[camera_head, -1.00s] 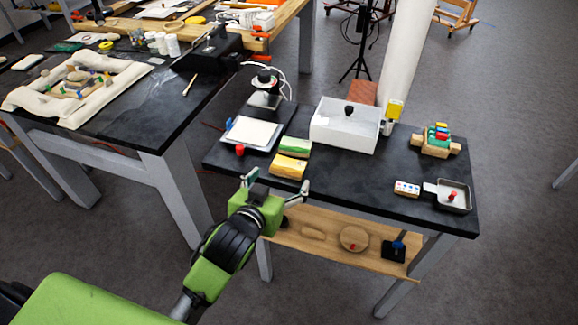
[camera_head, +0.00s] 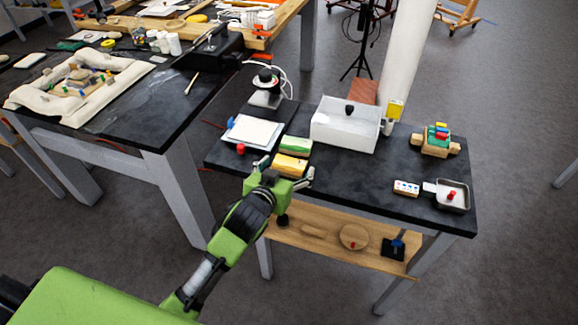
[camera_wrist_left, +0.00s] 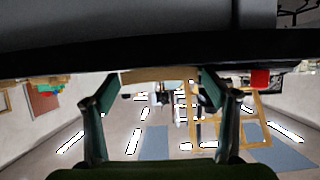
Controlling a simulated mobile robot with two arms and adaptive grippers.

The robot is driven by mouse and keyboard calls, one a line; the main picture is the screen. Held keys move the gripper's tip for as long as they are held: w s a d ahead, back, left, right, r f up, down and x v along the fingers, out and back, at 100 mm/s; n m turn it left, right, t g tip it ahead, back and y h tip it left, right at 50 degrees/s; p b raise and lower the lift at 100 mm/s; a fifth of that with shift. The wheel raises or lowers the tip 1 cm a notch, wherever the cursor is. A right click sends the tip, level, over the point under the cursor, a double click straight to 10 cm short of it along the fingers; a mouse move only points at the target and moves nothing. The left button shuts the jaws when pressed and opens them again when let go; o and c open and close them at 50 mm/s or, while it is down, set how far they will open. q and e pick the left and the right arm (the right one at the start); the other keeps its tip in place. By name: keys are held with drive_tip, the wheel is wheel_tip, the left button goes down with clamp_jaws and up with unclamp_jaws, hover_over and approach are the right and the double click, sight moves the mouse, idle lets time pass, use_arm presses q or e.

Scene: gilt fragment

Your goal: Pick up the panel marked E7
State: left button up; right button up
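No E7 mark is readable in either view, so I cannot tell which piece is that panel. A yellow block (camera_head: 289,165) and a green-and-cream block (camera_head: 295,145) lie side by side near the small table's front edge. My left gripper (camera_head: 284,167) is open, its fingertips on either side of the yellow block's near end. In the left wrist view the open fingers (camera_wrist_left: 160,80) frame a tan piece (camera_wrist_left: 155,75), apparently the same block; contact is unclear. A white sheet (camera_head: 253,131) lies on a dark plate to the left. My right gripper is not in view.
A red knob (camera_head: 241,149) stands left of the gripper. A white box (camera_head: 345,125) stands behind the blocks. Coloured blocks (camera_head: 437,138), a dotted tile (camera_head: 406,188) and a small pan (camera_head: 453,196) are right. The table's front middle is clear.

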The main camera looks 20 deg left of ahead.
use_arm(q)
drive_tip(key=c, duration=0.9)
